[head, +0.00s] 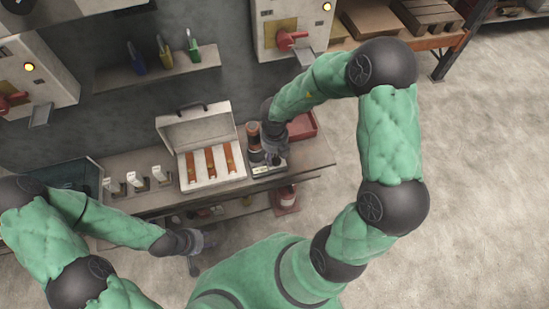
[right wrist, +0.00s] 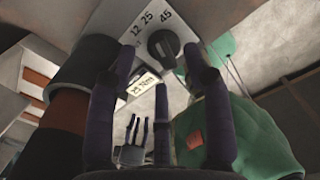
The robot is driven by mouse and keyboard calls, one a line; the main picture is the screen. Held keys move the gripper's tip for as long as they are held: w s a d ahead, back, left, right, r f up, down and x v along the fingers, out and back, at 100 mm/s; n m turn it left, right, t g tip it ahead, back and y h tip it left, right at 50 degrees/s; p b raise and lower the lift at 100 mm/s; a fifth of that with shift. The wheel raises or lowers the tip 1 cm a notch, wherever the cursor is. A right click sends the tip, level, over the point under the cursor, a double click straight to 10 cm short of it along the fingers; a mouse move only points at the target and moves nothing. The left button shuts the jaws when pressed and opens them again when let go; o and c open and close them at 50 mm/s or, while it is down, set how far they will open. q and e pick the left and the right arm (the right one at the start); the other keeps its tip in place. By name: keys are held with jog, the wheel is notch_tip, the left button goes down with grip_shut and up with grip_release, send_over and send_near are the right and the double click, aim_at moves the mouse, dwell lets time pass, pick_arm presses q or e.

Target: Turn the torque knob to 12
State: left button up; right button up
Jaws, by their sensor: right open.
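The black torque knob (right wrist: 163,46) sits on a light plate in the right wrist view, with 12, 25 and 45 printed around it. I cannot tell clearly which mark it points at. A small label (right wrist: 144,85) below it seems to read 25 Nm. My right gripper (right wrist: 160,54) is open, its dark fingertips on either side of the knob; I cannot tell whether they touch it. In the head view my right gripper (head: 272,148) is over the tool (head: 268,168) at the bench's right part. My left gripper (head: 203,241) is open and empty in front of the bench.
An open white case (head: 196,125) with several orange-brown items stands left of the tool on the bench (head: 310,156). A red tray (head: 304,127) lies behind my right gripper. Several small white-topped items (head: 135,180) stand further left. The floor at right is clear.

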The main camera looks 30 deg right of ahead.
jog(key=shift+f, duration=0.95)
grip_shut()
jog(key=shift+r+n+p, duration=0.2)
jog(key=shift+n+p, duration=0.1)
jog(key=shift+p, duration=0.25)
jog(key=n+p, duration=0.5)
jog(key=p, duration=0.6)
jog(key=shift+n, duration=0.3)
jog(key=shift+f+n+p, duration=0.1)
jog(key=shift+n+p, duration=0.8)
jog(key=shift+p, duration=0.25)
